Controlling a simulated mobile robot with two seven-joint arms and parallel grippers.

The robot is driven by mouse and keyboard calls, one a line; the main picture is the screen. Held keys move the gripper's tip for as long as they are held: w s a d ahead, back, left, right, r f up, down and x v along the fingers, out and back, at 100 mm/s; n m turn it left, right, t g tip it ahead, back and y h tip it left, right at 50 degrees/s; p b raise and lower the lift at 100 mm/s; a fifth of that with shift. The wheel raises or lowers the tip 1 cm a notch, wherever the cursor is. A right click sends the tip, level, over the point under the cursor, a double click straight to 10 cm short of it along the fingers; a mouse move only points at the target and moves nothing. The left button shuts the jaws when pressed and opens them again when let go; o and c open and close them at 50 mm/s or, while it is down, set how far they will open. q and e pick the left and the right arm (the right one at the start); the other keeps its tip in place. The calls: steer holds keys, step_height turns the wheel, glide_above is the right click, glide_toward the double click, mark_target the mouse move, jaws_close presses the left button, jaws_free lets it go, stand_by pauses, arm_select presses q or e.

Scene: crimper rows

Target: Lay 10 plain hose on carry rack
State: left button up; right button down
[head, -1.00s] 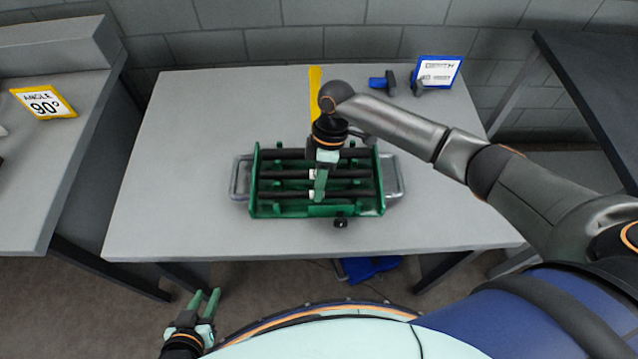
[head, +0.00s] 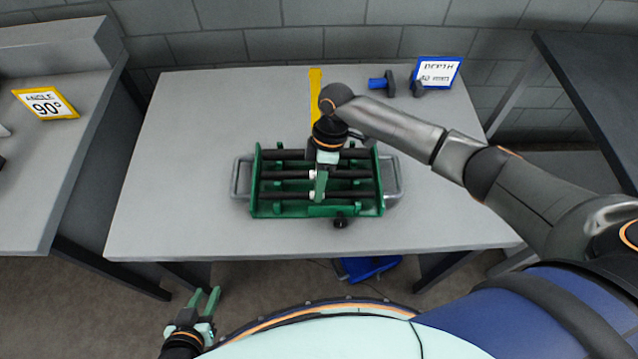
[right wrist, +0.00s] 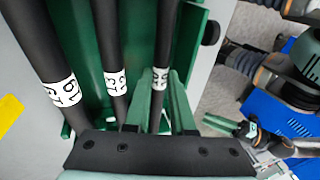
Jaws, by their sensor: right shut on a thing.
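The green carry rack (head: 262,211) stands on the grey table, with a grey handle at each end. Three dark hoses lie side by side across it: a rear hose (head: 285,154), a middle hose (head: 350,174) and a front hose (head: 355,194). In the right wrist view they carry white printed labels. My right gripper (head: 319,198) points down over the rack, shut on the front hose; its fingers (right wrist: 162,98) flank that hose near its label. The held hose is level with the rack. My left gripper (head: 207,298) is open and empty, low in front of the table.
A yellow strip (head: 315,85) lies behind the rack. A blue-and-black tool (head: 382,82) and a blue-framed sign (head: 440,73) are at the table's back right. A bench with an angle sign (head: 46,104) is at left, a dark table (head: 590,90) at right. The table beside the rack is clear.

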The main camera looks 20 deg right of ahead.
steer(key=c, duration=0.7)
jaws_free()
steer(key=v, duration=1.2)
steer(key=shift+w+d+r, duration=0.1)
steer(key=shift+w+r, duration=0.05)
steer(key=shift+r, duration=0.05)
